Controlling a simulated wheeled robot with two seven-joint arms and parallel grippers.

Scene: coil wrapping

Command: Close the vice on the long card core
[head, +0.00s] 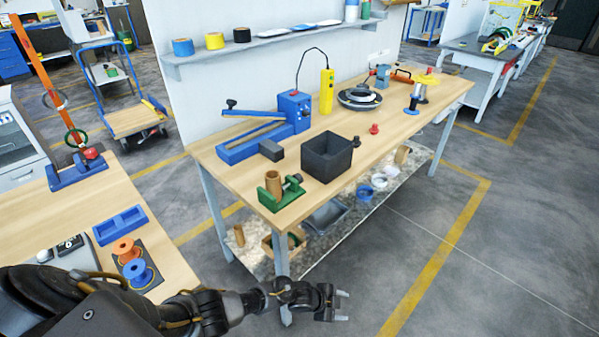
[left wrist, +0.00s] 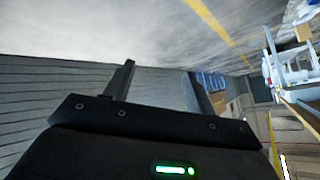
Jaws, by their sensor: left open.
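A small green vice (head: 268,202) stands at the near left corner of the long wooden workbench. A brown card core (head: 272,180) stands upright in or just behind its jaws; I cannot tell whether the jaws touch it. My left gripper (head: 338,303) is open and empty, in front of the bench and well apart from the vice. Its two fingers (left wrist: 160,85) show spread in the left wrist view, with only floor and far background beyond. My right gripper is not seen.
A black open bin (head: 327,158) stands right of the vice, and a blue tool (head: 250,140) lies behind it. Another brown core (head: 239,236) stands on the lower shelf. A table with orange and blue spools (head: 135,270) is at the left. Floor in front is clear.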

